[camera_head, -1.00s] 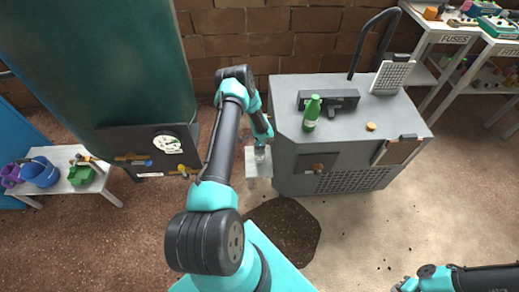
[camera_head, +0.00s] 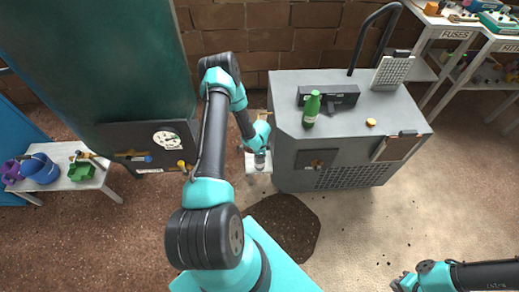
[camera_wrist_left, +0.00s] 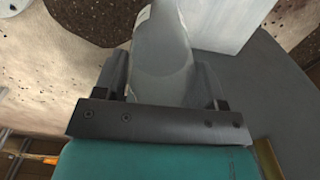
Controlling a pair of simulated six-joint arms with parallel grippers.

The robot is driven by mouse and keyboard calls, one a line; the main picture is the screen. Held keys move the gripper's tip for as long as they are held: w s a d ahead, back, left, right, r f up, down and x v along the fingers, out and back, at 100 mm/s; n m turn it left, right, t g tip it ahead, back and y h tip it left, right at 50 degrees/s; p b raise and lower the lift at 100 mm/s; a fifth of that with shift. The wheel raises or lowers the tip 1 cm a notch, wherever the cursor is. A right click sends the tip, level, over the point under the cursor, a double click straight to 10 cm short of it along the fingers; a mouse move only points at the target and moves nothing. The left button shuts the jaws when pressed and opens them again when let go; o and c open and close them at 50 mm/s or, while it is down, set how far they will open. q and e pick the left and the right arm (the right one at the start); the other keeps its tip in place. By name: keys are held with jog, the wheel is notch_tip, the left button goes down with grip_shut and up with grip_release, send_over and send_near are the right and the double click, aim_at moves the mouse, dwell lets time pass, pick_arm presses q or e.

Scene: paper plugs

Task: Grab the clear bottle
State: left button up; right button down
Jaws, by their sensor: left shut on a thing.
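The clear bottle (camera_wrist_left: 161,42) shows greyish and see-through in the left wrist view, standing out between the two fingers of my left gripper (camera_wrist_left: 162,75). The fingers are shut on it, one on each side. In the head view my left gripper (camera_head: 260,160) is low over the small white shelf (camera_head: 251,178), beside the grey cabinet. The bottle is mostly hidden there, and I cannot tell whether it touches the shelf. My right gripper (camera_head: 404,284) is at the lower right of the head view, away from the bottle; its jaws are too small to read.
The grey cabinet (camera_head: 290,160) stands right of my left gripper, with a green bottle (camera_head: 312,110) and an orange-yellow round thing (camera_head: 371,122) on top. A big green tank (camera_head: 100,60) stands left. A bench at far left holds a blue bucket (camera_head: 41,172).

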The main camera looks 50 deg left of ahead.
pick_arm(q)
jog(key=s+d, duration=0.5)
jog(key=shift+d+r, duration=0.25)
jog(key=shift+r, duration=0.1)
dwell(0.5)
